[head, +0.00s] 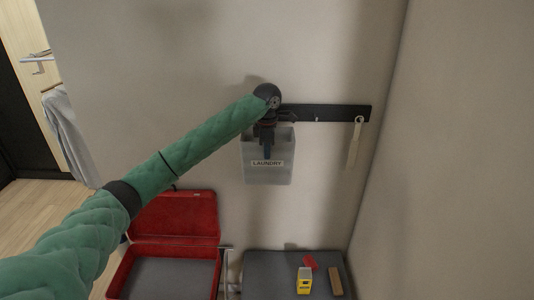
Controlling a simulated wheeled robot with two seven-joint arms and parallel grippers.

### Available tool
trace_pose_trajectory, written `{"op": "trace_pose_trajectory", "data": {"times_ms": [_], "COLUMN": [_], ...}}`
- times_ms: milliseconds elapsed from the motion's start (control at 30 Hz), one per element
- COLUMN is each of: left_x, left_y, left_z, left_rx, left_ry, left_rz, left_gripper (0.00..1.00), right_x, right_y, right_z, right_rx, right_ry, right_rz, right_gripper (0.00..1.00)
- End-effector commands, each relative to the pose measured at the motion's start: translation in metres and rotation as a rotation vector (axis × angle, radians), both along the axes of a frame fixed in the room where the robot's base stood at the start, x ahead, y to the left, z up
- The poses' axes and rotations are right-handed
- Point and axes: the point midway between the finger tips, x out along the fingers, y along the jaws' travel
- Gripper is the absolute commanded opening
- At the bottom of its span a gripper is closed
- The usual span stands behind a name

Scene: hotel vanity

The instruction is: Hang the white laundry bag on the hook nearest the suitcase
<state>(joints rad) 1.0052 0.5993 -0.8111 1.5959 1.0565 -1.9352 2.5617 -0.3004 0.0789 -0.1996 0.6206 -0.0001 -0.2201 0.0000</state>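The laundry bag (278,174), pale grey-white with a "LAUNDRY" label, is upright against the wall below the left end of the black hook rail (338,113). My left gripper (267,152) is at the bag's top middle, pointing down in front of it. My wrist and gripper hide the rail's left end, so I cannot see the hook there or whether the bag's loop is on it. Whether the fingers are closed on the bag is unclear. The open red suitcase (176,217) is below, to the left of the rail. My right gripper is out of view.
A small middle hook (317,119) looks empty. A long cream item (354,145) hangs at the rail's right end. A grey-topped bench (268,274) below holds a yellow box (304,281), a red item (311,263) and a wooden block (336,281). A wall closes off the right.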

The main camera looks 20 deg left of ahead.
Motion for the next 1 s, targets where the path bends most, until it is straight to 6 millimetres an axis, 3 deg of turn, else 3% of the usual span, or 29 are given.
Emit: {"op": "trace_pose_trajectory", "data": {"times_ms": [600,1000], "left_x": [0.028,0.035], "left_y": [0.007,0.010], "left_z": [-0.005,-0.010], "left_rx": [0.000,0.001], "left_ry": [0.000,0.000], "left_rz": [0.001,0.001], "left_gripper": [0.00,0.00], "right_x": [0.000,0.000], "right_y": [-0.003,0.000], "right_z": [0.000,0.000], "right_rx": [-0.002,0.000], "right_ry": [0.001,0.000], "right_rz": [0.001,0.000], "right_gripper": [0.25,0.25]}}
